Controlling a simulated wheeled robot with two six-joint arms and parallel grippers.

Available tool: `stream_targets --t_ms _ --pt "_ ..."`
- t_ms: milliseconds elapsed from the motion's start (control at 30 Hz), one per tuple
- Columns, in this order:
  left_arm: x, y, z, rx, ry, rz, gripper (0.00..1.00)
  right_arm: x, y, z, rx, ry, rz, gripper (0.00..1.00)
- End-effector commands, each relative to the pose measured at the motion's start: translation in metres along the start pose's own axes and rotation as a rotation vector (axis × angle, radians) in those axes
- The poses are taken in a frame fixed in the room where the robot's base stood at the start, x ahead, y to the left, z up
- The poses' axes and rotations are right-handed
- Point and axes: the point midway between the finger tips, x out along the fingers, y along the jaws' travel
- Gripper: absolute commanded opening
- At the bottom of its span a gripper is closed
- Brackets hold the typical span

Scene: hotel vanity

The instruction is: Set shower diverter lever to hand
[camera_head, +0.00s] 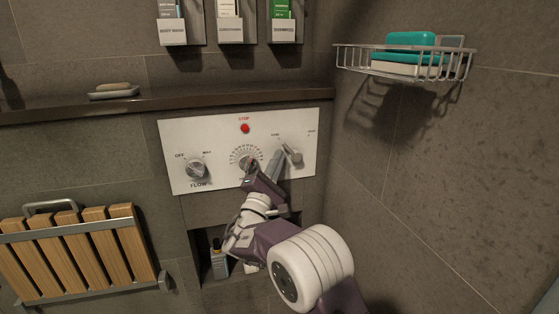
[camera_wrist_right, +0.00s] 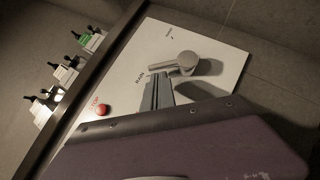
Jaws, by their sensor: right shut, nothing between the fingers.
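The diverter lever (camera_head: 291,153) is a grey knob with a short handle at the right of the white control panel (camera_head: 220,130). The lever also shows in the right wrist view (camera_wrist_right: 187,63). Its handle points up and left in the head view, toward the left of two small labels too small to read surely. My right gripper (camera_head: 274,160) is shut and empty, just left of the lever. In the right wrist view its fingertips (camera_wrist_right: 158,80) lie close to the handle's tip; I cannot tell whether they touch. My left gripper is not in view.
The panel also holds a red stop button (camera_head: 245,128), a central dial (camera_head: 248,160) and a flow knob (camera_head: 196,168). A ledge (camera_head: 190,100) runs above it. A wire basket (camera_head: 405,62) juts from the right wall. A folded slatted seat (camera_head: 75,250) is at left.

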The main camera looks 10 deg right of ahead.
Motion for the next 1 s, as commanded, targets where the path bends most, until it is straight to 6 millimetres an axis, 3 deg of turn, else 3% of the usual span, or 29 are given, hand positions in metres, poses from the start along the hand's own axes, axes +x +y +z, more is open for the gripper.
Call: stream_targets --t_ms 567,1000 --pt "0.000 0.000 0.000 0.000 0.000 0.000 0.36 0.004 0.001 0.005 0.013 0.000 -0.013 0.00" --pt "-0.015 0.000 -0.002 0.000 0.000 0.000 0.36 0.016 0.013 0.017 0.219 0.000 -0.214 0.00"
